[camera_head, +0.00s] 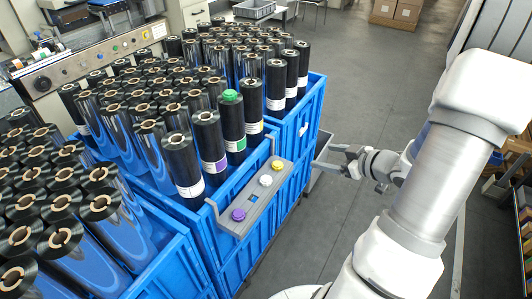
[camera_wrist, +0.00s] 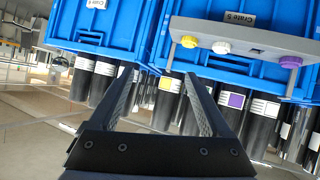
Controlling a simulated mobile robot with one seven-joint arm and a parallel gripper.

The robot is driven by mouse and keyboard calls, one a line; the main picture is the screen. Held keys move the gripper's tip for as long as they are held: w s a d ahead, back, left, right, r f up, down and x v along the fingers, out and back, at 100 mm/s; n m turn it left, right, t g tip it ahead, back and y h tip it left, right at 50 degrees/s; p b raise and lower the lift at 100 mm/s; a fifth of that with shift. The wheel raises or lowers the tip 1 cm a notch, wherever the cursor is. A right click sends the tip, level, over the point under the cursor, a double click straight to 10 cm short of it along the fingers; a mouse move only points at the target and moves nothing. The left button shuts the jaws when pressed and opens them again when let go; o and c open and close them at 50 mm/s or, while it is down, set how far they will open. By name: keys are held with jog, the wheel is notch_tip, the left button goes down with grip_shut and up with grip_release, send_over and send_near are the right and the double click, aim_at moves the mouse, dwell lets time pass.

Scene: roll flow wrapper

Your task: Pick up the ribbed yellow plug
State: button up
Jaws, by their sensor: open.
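The yellow plug (camera_head: 277,165) sits in the far end of a grey rack (camera_head: 228,222) hooked on the blue crate's side. In the wrist view the yellow plug (camera_wrist: 189,41) is at the rack's left end, beyond my fingertips and slightly right of the gap between them. My gripper (camera_head: 333,160) is open and empty, out to the right of the rack and apart from it. Its two fingers frame an empty gap in the wrist view (camera_wrist: 158,76). The plug's ribbing is too small to make out clearly.
A white plug (camera_head: 265,180) sits close beside the yellow one; a purple plug (camera_head: 238,214) is at the near end. A green plug (camera_head: 230,95) tops a black roll. Blue crates (camera_head: 304,118) full of rolls stand left; floor (camera_head: 380,95) behind my gripper is clear.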

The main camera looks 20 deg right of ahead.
jog(key=s+a+f+y, duration=0.1)
jog(key=s+f+y, duration=0.1)
jog(key=s+f, duration=0.15)
jog(key=b, duration=0.2)
send_near(279, 165)
jog(key=x, duration=0.9)
jog(key=shift+w, duration=0.15)
jog(key=shift+c, duration=0.4)
grip_shut()
jog(key=shift+r+t+y, duration=0.1)
jog(key=shift+t+y, duration=0.2)
